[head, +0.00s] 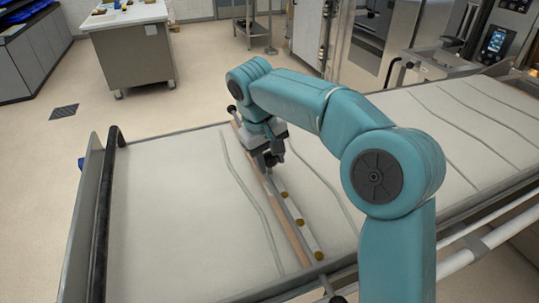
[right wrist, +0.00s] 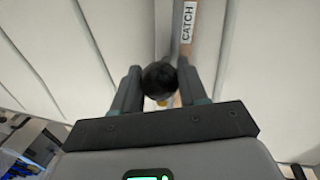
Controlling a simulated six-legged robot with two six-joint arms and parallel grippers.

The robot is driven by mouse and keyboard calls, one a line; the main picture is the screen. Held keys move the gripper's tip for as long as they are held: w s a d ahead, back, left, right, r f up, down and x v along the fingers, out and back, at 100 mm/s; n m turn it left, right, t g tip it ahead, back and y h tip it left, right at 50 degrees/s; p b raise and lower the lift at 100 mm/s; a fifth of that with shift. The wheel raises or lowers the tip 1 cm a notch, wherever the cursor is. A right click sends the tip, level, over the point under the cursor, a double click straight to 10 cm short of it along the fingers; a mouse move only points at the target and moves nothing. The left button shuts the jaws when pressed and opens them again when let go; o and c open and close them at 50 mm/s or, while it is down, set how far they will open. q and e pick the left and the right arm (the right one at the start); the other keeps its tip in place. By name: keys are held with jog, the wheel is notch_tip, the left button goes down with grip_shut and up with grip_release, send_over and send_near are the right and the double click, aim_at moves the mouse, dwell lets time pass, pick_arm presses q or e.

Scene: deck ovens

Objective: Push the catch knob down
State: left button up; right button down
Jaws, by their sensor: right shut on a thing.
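The catch knob (right wrist: 160,76) is a round black ball in the right wrist view, between the two dark fingers of my right gripper (right wrist: 159,82). The fingers are shut on it from both sides. My left gripper is in neither view.
The rail (head: 292,218) has a wooden strip and several brass-coloured studs. Pale canvas (head: 180,200) with raised folds covers the deck around it. A black bar (head: 106,205) runs along the left end. A worktable (head: 130,45) and oven equipment (head: 490,40) stand behind.

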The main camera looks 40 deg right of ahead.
jog(key=c, duration=1)
grip_release()
jog(key=shift+f, duration=0.15)
jog(key=o, duration=0.4)
jog(key=shift+c, duration=0.2)
jog(key=shift+w+f, duration=0.1)
jog(key=shift+w, duration=0.1)
jog(key=shift+s+r, duration=0.2)
jog(key=shift+r, duration=0.2)
jog(key=a+r+p, duration=0.3)
jog(key=r+p, duration=0.2)
jog(key=r, duration=1)
jog(key=shift+w+r, duration=0.15)
jog(key=shift+w, duration=0.05)
jog(key=shift+w, duration=0.1)
jog(key=shift+s, duration=0.2)
